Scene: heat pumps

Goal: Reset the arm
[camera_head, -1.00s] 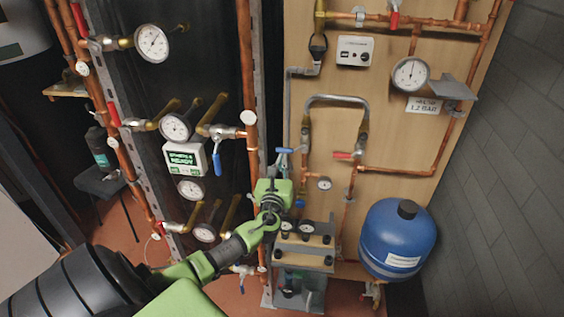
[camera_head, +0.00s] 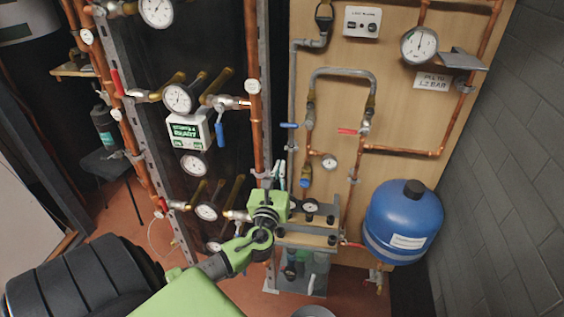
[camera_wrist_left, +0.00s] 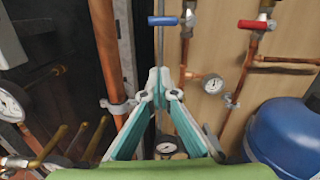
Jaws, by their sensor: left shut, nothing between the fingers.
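My left arm reaches in from the lower left in the head view, with a green and black wrist. My left gripper (camera_head: 278,172) points up in front of the wooden panel and is shut and empty. In the left wrist view its two teal-sided fingers (camera_wrist_left: 160,78) meet at the tips. A blue valve handle (camera_head: 289,125) lies level above the fingertips, apart from them; it also shows in the left wrist view (camera_wrist_left: 163,21). A red valve handle (camera_head: 349,131) is to its right. My right gripper does not show.
A vertical copper pipe (camera_head: 254,120) runs close left of my gripper. A blue tank (camera_head: 403,220) stands at the right. The dark panel on the left carries several gauges and a display (camera_head: 187,130).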

